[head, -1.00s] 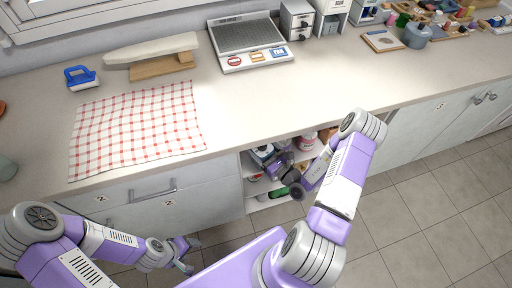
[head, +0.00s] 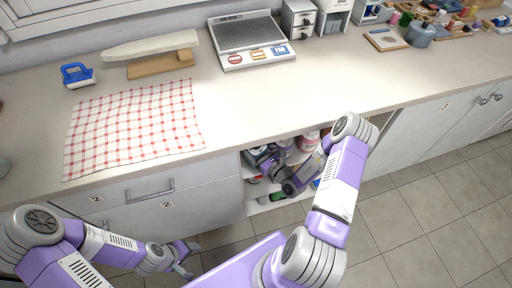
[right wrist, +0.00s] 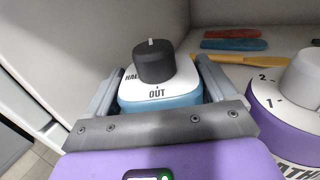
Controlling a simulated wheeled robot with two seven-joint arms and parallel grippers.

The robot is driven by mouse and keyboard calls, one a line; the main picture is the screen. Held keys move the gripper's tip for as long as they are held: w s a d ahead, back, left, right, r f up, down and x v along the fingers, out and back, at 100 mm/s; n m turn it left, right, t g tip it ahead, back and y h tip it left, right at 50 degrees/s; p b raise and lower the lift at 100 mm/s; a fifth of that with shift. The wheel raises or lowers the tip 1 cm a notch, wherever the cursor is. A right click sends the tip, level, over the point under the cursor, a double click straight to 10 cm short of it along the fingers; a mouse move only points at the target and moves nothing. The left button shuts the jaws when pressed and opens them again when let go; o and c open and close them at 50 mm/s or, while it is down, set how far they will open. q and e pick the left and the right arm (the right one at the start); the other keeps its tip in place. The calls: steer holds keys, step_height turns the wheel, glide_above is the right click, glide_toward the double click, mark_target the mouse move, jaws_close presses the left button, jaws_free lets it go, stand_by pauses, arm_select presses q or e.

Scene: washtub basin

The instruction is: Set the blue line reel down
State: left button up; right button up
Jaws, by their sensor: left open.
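The blue line reel (right wrist: 160,98) has a blue body, a white top lettered "OUT" and a black knob. In the right wrist view it sits between the two fingers of my right gripper (right wrist: 158,78), which appear to press on its sides. Its underside is hidden, so I cannot tell whether it touches the shelf. In the head view my right arm reaches into the open cabinet below the counter, and the reel cannot be made out clearly there. My left gripper (head: 188,260) is open and empty, low in front of the drawers.
A purple reel (right wrist: 265,125) with a grey knob stands close on the right. Red, teal and yellow flat tools (right wrist: 230,52) lie behind on the shelf. The cabinet wall (right wrist: 60,60) is close on the left. Above is the counter (head: 330,85) with a checked cloth (head: 133,130).

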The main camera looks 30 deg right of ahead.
steer(key=shift+o, duration=1.1)
steer(key=shift+s+r, duration=0.15)
steer(key=shift+s, duration=0.05)
steer(key=s+d+p, duration=0.2)
steer(key=s, duration=0.9)
steer(key=shift+s, duration=0.25)
